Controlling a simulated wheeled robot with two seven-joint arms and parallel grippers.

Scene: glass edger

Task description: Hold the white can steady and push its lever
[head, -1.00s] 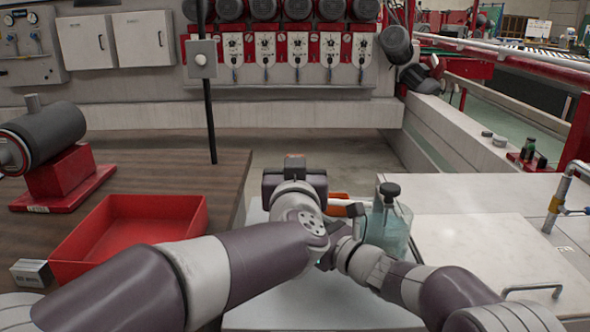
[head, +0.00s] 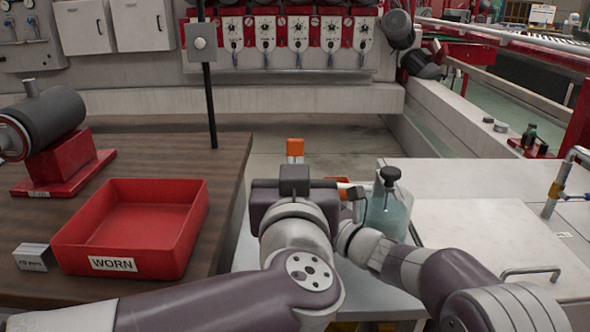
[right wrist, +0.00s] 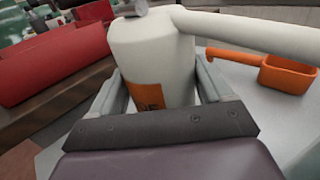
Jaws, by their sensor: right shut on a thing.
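The white can (right wrist: 152,55) fills the middle of the right wrist view, with an orange label low on its side and a thick white spout running right. My right gripper (right wrist: 163,88) has one finger on each side of the can and is shut on it. In the head view my left gripper (head: 294,182) is seen from behind over the table, and its fingers are hidden. It covers most of the can; a short white piece (head: 343,184) shows to its right. A grey part (right wrist: 131,8) shows at the can's top, cut off by the frame; I cannot tell whether it is the lever.
A red bin (head: 190,225) marked WORN stands on the brown bench at left, beside a small grey block (head: 34,257). An orange scoop-like container (right wrist: 288,75) lies right of the can. A bottle with a black top (head: 388,210) stands close to my right arm.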

